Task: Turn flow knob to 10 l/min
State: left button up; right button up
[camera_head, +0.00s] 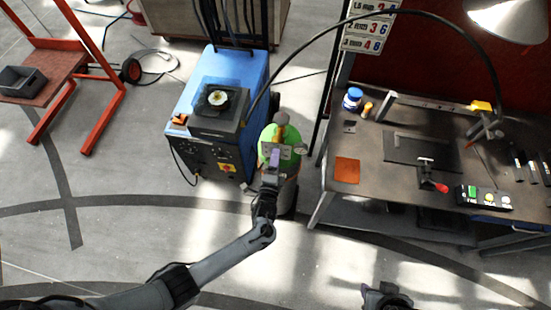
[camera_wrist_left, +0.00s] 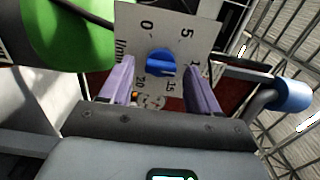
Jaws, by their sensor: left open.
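The blue flow knob (camera_wrist_left: 160,62) sits on a pale dial plate (camera_wrist_left: 185,28) in the left wrist view. The plate is marked 0, 5, 15 and 20, with another number partly hidden behind the right finger; which mark the knob points at is not clear. My left gripper (camera_wrist_left: 160,90) is open, one purple finger on each side of the knob; contact cannot be told. In the head view my left gripper (camera_head: 274,160) is at the plate in front of the green-topped cylinder (camera_head: 265,142), hiding the knob. My right gripper (camera_head: 387,296) is at the bottom edge, its jaws unclear.
A blue welding machine (camera_head: 218,120) stands left of the cylinder. A workbench (camera_head: 375,165) with tools and an orange pad (camera_head: 347,170) is close on the right. A black hose (camera_head: 345,28) arches overhead. The floor in front is clear. A blue-ended fitting (camera_wrist_left: 290,95) juts out beside the dial.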

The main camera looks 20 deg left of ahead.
pick_arm(q)
jog(key=s+d, duration=0.1)
jog(key=s, duration=0.9)
jog(key=shift+d, duration=0.4)
